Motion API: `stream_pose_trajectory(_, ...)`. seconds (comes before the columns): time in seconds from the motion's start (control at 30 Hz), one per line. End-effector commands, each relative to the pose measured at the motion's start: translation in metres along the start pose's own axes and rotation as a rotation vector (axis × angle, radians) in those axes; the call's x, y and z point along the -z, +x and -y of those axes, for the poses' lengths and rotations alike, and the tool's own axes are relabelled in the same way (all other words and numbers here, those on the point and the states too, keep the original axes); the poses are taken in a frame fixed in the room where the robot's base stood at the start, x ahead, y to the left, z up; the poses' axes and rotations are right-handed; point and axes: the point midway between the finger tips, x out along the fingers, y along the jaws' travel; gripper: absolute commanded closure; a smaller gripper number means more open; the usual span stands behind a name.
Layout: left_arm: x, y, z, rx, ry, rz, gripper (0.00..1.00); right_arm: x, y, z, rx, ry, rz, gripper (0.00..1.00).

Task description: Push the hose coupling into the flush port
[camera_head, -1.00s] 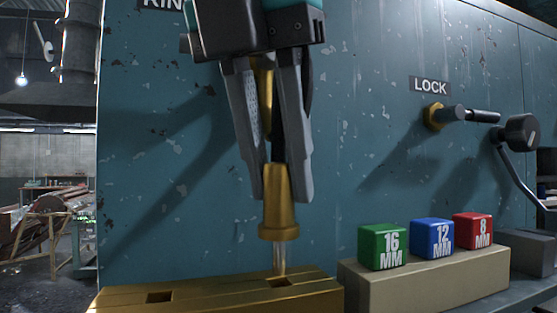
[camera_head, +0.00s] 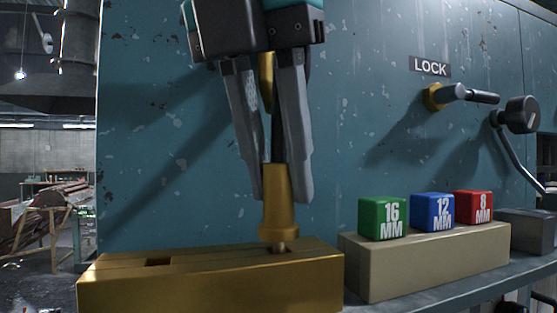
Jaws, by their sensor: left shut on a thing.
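The brass hose coupling (camera_head: 278,215) is a tapered cone with a wider flange at its lower end. My left gripper (camera_head: 281,190) points down, with its grey fingers shut around the coupling's upper part. The coupling is about upright. A short stub (camera_head: 280,246) below the flange meets a square opening in the top of a long brass block (camera_head: 210,289). The flange sits just above the block, and how deep the stub goes in is hidden. I cannot tell which opening is the flush port. My right gripper is not in view.
A second square opening (camera_head: 158,262) is in the block's left part. To the right, a beige stand (camera_head: 430,262) carries green (camera_head: 383,219), blue (camera_head: 433,213) and red (camera_head: 474,207) size cubes. A LOCK handle (camera_head: 484,97) and a black-knobbed lever (camera_head: 517,113) stick out of the teal panel.

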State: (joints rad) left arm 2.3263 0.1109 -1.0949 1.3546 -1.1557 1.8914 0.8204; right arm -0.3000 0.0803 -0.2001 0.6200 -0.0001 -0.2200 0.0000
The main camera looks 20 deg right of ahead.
Motion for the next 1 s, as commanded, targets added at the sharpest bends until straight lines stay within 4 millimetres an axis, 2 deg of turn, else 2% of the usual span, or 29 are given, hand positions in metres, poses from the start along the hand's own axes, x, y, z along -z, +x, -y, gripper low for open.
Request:
stream_pose_trajectory(0.37,0.004,0.0096,-0.0001,0.0,0.0,0.0,1.0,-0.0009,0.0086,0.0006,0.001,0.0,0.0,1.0)
stream_pose_trajectory(0.4,0.0037,0.0089,-0.0001,0.0,0.0,0.001,0.69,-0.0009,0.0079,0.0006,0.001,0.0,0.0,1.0)
stream_pose_trajectory(0.67,0.0035,0.0084,-0.0001,0.0,0.0,0.0,0.4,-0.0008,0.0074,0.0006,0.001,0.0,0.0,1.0)
stream_pose_trajectory(0.7,0.0035,0.0084,-0.0001,0.0,0.0,0.0,0.37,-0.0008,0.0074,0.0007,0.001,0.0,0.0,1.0)
stream_pose_trajectory(1.0,0.0034,0.0049,0.0,-0.001,0.0,0.001,0.37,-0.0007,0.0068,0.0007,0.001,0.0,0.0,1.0)
